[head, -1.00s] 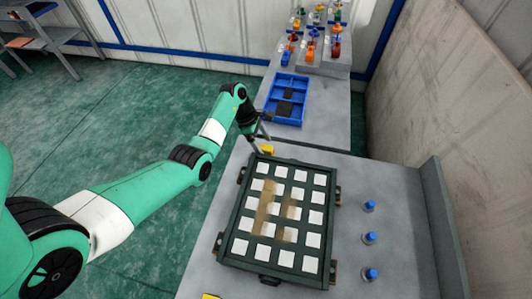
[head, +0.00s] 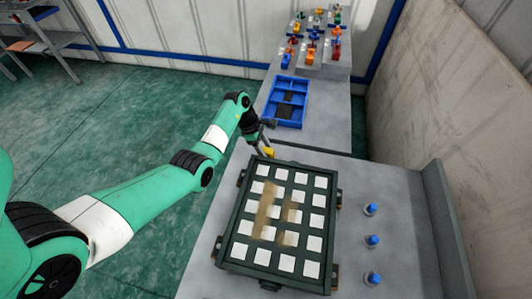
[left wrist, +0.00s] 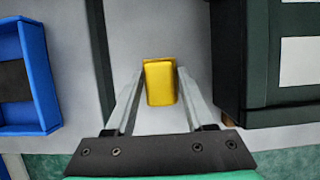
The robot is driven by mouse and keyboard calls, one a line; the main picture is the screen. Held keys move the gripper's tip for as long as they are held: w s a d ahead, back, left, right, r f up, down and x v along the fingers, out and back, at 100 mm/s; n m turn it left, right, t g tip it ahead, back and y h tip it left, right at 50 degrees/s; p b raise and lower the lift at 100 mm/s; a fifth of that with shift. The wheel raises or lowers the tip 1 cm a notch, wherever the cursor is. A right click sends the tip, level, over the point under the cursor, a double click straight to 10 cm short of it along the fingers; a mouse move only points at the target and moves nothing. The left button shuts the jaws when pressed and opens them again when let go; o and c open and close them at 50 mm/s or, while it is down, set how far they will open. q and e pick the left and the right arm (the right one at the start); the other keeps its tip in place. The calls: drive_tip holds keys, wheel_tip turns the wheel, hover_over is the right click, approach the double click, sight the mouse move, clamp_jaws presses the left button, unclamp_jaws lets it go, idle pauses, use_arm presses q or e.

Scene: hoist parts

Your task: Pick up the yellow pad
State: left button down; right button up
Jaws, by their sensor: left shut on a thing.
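The yellow pad (head: 268,152) is at the far edge of the dark green case, near its far left corner. My left gripper (head: 265,146) reaches down to it from the left. In the left wrist view the yellow pad (left wrist: 160,83) sits between the two finger tips of my left gripper (left wrist: 160,75), which are shut on it. I cannot tell whether the pad touches the grey table or is just above it. My right gripper is not in view.
The dark green case (head: 222,254) with white squares stands close by. A blue tray (head: 269,112) with dark contents lies beyond the pad. Several blue-capped posts (head: 372,240) stand at the right. Coloured parts (head: 312,35) stand on steps at the back.

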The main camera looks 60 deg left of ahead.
sight(266, 150)
use_arm(q)
drive_tip(key=shift+r, duration=0.1)
wheel_tip(266, 150, up, 9)
drive_tip(key=p, duration=0.4)
drive_tip(key=shift+r, duration=0.4)
